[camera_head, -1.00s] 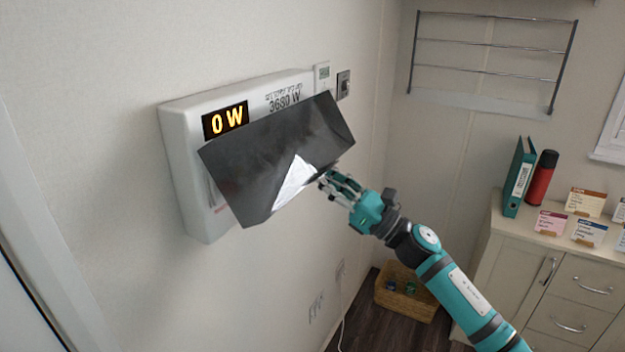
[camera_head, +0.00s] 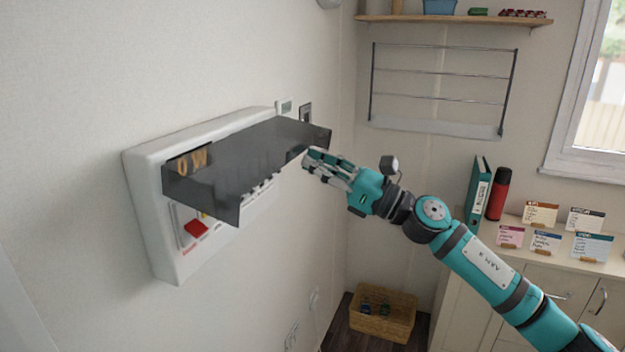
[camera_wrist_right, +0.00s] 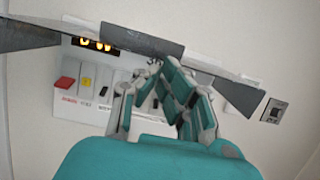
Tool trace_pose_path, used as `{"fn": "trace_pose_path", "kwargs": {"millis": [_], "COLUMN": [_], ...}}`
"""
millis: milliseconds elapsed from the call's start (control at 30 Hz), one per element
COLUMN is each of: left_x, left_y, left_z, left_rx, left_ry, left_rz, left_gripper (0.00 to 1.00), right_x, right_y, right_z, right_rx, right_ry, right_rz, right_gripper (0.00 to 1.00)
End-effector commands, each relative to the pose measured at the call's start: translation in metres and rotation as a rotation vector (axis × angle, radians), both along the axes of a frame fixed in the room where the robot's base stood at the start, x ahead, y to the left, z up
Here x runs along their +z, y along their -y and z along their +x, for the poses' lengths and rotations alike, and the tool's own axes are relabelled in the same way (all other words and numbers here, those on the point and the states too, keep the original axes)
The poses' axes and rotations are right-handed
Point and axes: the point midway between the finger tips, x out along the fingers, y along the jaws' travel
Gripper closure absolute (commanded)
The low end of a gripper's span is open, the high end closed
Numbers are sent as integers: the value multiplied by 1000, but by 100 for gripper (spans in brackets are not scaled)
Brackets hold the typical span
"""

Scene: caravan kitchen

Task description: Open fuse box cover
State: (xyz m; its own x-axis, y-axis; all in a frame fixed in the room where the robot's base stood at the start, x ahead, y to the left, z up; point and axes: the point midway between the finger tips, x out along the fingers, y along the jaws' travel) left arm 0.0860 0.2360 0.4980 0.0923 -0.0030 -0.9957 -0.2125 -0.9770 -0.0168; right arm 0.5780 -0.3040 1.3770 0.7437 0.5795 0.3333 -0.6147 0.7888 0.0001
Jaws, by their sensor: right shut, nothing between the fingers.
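The white fuse box (camera_head: 150,200) is fixed to the wall at the left in the head view. Its dark, see-through cover (camera_head: 245,160) is swung up and sticks out from the box, with switches showing below it. A red switch (camera_head: 195,229) is visible there, and it also shows in the right wrist view (camera_wrist_right: 65,83). My right gripper (camera_head: 308,165) is at the cover's right end, by its lower edge. In the wrist view its fingers (camera_wrist_right: 160,75) are shut and empty, just under the cover (camera_wrist_right: 140,40). My left gripper is not in view.
Wall plates (camera_head: 305,112) sit just right of the box. A wire rack (camera_head: 440,85) hangs on the far wall. A counter (camera_head: 515,225) with a green binder (camera_head: 478,195), a red cylinder (camera_head: 498,193) and cards is at the right. A basket (camera_head: 382,315) stands on the floor.

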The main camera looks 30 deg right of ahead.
Motion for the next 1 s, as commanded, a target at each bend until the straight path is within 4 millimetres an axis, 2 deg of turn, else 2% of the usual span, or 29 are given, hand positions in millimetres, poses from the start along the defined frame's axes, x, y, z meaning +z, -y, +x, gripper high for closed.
{"fn": "trace_pose_path", "kwargs": {"millis": [100,300,1000], "left_x": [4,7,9], "left_y": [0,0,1], "left_z": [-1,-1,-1], "left_rx": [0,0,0], "left_ry": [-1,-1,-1], "left_rz": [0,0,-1], "left_gripper": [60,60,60], "right_x": [12,23,29], "right_y": [-1,-1,-1], "right_z": [0,1,2], "right_rx": [0,1,0], "right_ry": [1,0,-1], "right_rz": [-3,-2,-1], "right_gripper": [100,100,100]}}
